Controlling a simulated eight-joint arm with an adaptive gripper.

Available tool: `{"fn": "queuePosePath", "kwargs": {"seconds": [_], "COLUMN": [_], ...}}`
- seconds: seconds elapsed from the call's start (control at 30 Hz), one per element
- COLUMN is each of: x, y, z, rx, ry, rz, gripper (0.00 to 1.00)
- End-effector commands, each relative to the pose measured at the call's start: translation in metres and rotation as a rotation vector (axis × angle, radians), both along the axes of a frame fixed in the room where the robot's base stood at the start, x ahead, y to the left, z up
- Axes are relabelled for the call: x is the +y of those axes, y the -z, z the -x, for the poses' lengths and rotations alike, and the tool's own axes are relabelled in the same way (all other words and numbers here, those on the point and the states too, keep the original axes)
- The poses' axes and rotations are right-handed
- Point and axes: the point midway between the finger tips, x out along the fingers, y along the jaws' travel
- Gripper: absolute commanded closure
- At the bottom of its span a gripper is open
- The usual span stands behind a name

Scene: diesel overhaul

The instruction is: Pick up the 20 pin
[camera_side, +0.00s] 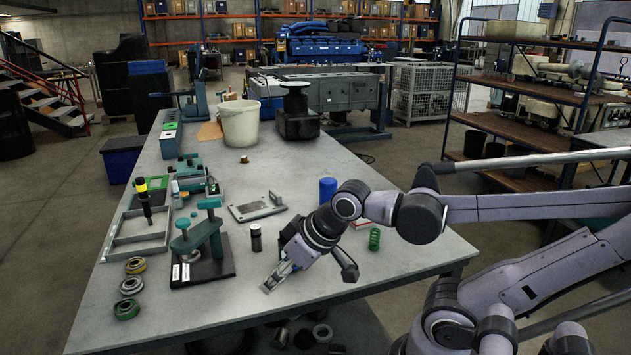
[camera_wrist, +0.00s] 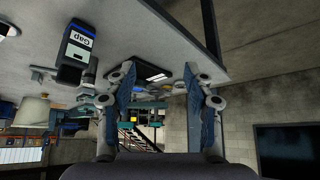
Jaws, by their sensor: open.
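My gripper (camera_side: 274,280) is open, low over the front part of the grey bench in the side view. In the wrist view its two fingers (camera_wrist: 158,90) stand wide apart with nothing gripped between them. A small dark upright cylinder (camera_side: 256,238) with a pale band stands on the bench behind the gripper, apart from it. I cannot tell from any readable mark which piece is the 20 pin.
A green press on a black base (camera_side: 204,262) stands left of the gripper. Several rings (camera_side: 131,285) lie at the left edge. The bench's front strip is clear.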

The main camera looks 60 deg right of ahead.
Motion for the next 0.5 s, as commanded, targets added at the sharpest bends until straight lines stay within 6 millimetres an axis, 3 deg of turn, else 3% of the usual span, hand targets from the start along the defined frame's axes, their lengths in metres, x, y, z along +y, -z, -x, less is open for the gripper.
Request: {"fn": "queuePosePath", "kwargs": {"seconds": [0.23,0.5], "x": [-0.012,-0.061], "y": [-0.009,-0.028], "z": [-0.015,-0.071], "rx": [0.016,0.056], "ry": [0.076,0.37], "rz": [-0.004,-0.017], "gripper": [0.47,0.47]}}
